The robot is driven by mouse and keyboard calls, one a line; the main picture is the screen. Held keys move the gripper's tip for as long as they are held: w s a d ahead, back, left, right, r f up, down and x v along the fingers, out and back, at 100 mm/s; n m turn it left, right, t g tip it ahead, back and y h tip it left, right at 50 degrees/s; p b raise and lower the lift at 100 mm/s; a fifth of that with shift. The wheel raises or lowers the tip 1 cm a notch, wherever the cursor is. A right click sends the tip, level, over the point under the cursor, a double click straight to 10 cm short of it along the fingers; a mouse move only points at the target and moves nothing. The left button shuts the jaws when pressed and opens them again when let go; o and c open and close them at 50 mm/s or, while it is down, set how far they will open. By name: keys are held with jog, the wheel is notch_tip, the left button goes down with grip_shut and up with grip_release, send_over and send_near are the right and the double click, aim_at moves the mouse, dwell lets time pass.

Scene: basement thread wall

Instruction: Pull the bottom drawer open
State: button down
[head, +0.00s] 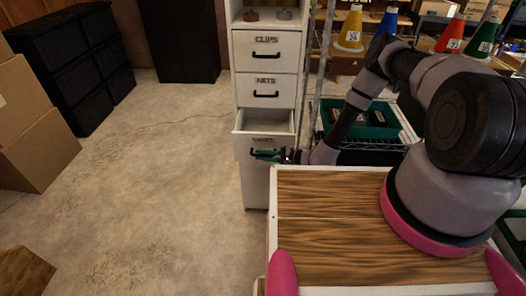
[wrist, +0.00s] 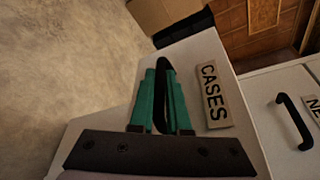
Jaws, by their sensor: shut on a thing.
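The bottom drawer (head: 241,145), labelled CASES, is the lowest drawer of a white cabinet (head: 231,75). It is partly open; its front stands out from the cabinet and its inside shows from above. My gripper (head: 264,155), with green fingers, is at the front of this drawer. In the wrist view the fingers (wrist: 160,90) are shut on the black bar handle (wrist: 163,68), beside the CASES label (wrist: 214,95). Much of the handle is hidden by the fingers.
The NETS drawer (head: 282,91) and CLIPS drawer (head: 282,48) above are shut. A wire rack with a green bin (head: 367,131) stands right of the cabinet. Cardboard boxes (head: 45,150) and black crates (head: 85,60) stand at left. The floor (head: 150,180) between is clear.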

jog(key=shift+s, duration=0.9)
jog(key=c, duration=0.9)
grip_release()
jog(key=v, duration=1.1)
jog(key=shift+f, duration=0.15)
